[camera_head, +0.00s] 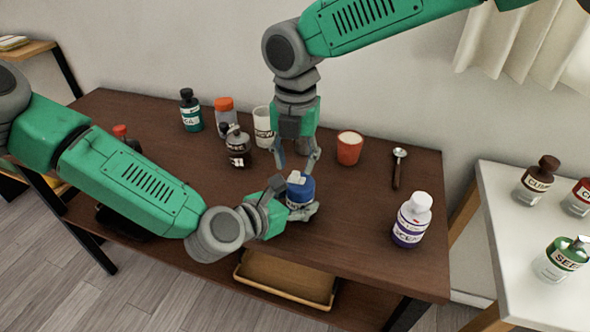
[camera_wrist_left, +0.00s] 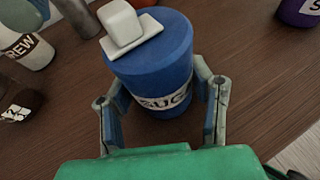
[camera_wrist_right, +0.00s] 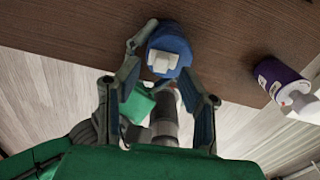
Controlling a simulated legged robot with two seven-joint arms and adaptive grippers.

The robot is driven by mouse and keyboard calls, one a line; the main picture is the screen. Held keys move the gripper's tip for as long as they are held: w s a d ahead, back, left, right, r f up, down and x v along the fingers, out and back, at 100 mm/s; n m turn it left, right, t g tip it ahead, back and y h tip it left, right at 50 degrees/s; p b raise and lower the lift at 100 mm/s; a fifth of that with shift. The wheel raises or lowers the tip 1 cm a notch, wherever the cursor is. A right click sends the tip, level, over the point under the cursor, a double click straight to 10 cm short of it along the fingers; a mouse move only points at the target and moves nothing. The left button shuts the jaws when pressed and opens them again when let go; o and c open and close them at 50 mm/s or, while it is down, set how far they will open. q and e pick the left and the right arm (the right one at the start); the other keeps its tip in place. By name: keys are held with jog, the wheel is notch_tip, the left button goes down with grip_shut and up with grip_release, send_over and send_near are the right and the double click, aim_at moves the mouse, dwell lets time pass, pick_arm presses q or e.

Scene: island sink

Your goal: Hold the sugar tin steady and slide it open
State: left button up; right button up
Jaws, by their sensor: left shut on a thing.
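The sugar tin (camera_head: 300,192) is a blue cylinder with a white label and a white sliding lid with a block-shaped knob (camera_wrist_left: 122,25) on top. It stands upright near the front edge of the brown table. My left gripper (camera_head: 292,203) is shut on the tin's body, one finger on each side, as the left wrist view (camera_wrist_left: 160,88) shows. My right gripper (camera_head: 297,158) points down from above and is open and empty. In the right wrist view its fingers (camera_wrist_right: 160,85) are spread apart, with the tin and knob beyond them. No contact with the knob shows.
A white and purple bottle (camera_head: 412,220) stands right of the tin. A white cup (camera_head: 263,127), a grey jar (camera_head: 238,145) and several bottles stand behind left. A white side table (camera_head: 500,215) is at right.

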aim_at(303, 181)
jog(key=shift+f, duration=1.35)
grip_shut()
jog(key=shift+s+d, duration=0.2)
jog(key=shift+d, duration=0.65)
grip_release()
notch_tip(303, 181, up, 12)
jog(key=shift+w, duration=0.1)
